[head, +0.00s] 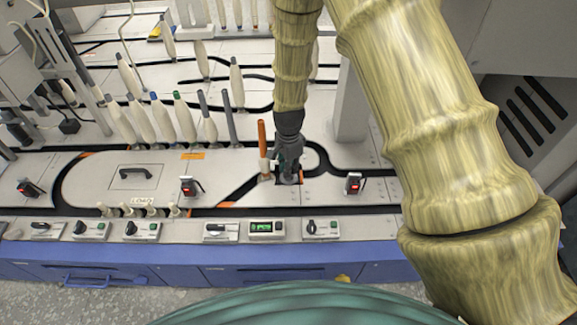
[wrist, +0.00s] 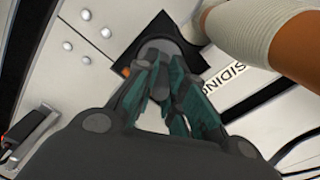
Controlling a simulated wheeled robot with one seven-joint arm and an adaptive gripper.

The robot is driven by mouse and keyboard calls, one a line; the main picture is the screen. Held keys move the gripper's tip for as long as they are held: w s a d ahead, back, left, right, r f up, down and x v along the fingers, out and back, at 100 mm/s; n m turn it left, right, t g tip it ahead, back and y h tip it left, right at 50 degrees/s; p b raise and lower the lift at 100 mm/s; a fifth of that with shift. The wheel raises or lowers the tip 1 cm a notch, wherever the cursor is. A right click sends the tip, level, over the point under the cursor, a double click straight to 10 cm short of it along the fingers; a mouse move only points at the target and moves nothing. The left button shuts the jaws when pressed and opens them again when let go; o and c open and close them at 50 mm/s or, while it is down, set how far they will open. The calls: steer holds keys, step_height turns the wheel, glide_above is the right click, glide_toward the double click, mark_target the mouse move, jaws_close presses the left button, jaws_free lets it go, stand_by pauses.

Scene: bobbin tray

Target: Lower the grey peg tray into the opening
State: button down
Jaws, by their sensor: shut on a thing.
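My gripper (head: 288,164) points down over the pale deck and is shut on the grey peg tray, of which a rounded grey part (wrist: 158,48) shows between the fingertips in the wrist view. The dark square opening (wrist: 148,24) lies around and beneath that grey part. In the head view the gripper covers most of the opening. The fingers hide much of the tray, and I cannot tell how far its lower edge is from the opening.
An orange-topped bobbin (head: 262,138) stands close on the left of the gripper and shows at upper right in the wrist view (wrist: 225,25). Small devices with red displays (head: 353,183) stand on the deck. Several bobbins (head: 184,120) stand further left.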

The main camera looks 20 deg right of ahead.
steer(key=shift+f, duration=0.25)
steer(key=c, duration=1.8)
jaws_free()
steer(key=shift+o, duration=0.2)
steer(key=shift+r, duration=0.1)
steer(key=shift+r+p, duration=5.35)
steer(key=shift+r, duration=0.1)
